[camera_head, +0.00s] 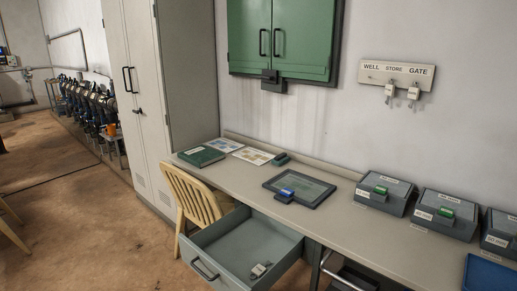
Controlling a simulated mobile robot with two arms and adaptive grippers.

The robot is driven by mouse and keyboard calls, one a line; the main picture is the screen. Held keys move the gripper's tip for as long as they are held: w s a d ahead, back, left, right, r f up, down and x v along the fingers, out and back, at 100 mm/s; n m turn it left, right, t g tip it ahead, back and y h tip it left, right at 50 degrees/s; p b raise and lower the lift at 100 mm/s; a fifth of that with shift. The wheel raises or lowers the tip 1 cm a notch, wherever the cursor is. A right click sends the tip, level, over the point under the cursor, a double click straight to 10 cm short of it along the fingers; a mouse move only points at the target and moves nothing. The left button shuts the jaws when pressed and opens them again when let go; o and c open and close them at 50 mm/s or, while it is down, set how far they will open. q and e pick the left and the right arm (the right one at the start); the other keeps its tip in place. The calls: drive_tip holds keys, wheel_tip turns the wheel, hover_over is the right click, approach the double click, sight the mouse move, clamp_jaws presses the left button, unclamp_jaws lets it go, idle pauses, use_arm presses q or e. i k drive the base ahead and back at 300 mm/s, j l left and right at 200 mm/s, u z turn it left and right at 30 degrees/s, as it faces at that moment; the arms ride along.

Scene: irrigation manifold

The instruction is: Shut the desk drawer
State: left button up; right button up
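The desk drawer (222,246) is pulled out from under the desk (345,217) and stands open. It is a grey tray with a dark bar handle (204,269) on its front panel, which faces the lower left. A small grey and white item (260,270) lies inside it near the right wall. Neither of my grippers shows in the head view.
A wooden chair (196,200) stands close beside the drawer's left side. A tablet (300,188), a green book (201,156) and several grey boxes (384,194) are on the desk. A tall cabinet (148,100) stands left. Open floor (90,235) lies at the left.

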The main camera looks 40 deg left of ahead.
sight(225, 253)
drive_tip(key=u, duration=1.85)
